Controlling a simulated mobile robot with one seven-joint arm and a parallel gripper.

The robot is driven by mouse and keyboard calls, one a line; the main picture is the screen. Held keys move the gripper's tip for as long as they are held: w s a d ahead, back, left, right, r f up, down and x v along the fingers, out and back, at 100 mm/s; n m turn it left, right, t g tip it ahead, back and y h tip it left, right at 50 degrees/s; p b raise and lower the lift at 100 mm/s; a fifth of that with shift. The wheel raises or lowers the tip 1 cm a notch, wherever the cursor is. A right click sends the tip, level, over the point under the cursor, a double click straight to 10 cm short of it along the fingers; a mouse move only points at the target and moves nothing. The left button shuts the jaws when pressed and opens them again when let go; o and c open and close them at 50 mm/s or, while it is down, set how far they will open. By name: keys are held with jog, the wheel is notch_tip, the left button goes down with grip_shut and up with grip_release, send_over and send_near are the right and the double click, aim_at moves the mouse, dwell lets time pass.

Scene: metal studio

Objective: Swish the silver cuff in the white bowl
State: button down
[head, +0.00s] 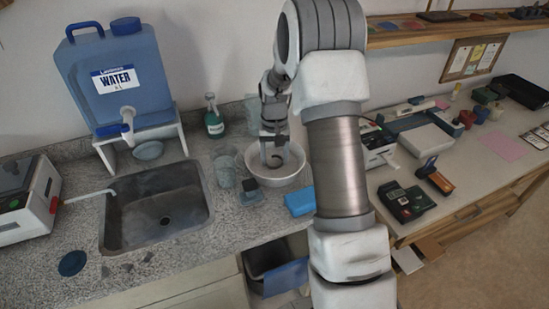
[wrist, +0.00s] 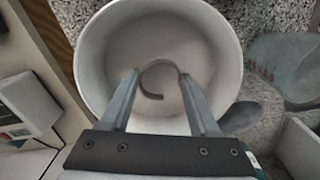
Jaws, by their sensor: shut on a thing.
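The white bowl (head: 292,176) stands on the speckled counter to the right of the sink. It also fills the middle of the wrist view (wrist: 88,62). The silver cuff (wrist: 158,64) is an open C-shaped band seen between my fingertips, in or over the bowl. My gripper (head: 273,160) points down into the bowl. In the wrist view my gripper (wrist: 158,80) has its two fingers apart, one on each side of the cuff, and is shut on it. In the head view the cuff is mostly hidden by the fingers. I cannot tell whether it touches the bowl's bottom.
A clear cup (head: 224,171) and a small dark block on a grey-blue pad (head: 250,194) stand left of the bowl. A blue sponge-like block (head: 299,203) lies in front. The sink (head: 158,208) is further left.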

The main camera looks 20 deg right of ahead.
dwell(2.2)
jog(key=shift+r, duration=0.15)
dwell(0.4)
notch_tip(320, 180, up, 8)
jog(key=p, duration=0.5)
dwell(0.5)
dwell(1.6)
dwell(0.5)
dwell(1.4)
jog(key=shift+r+p, duration=1.45)
jog(key=shift+r, duration=0.5)
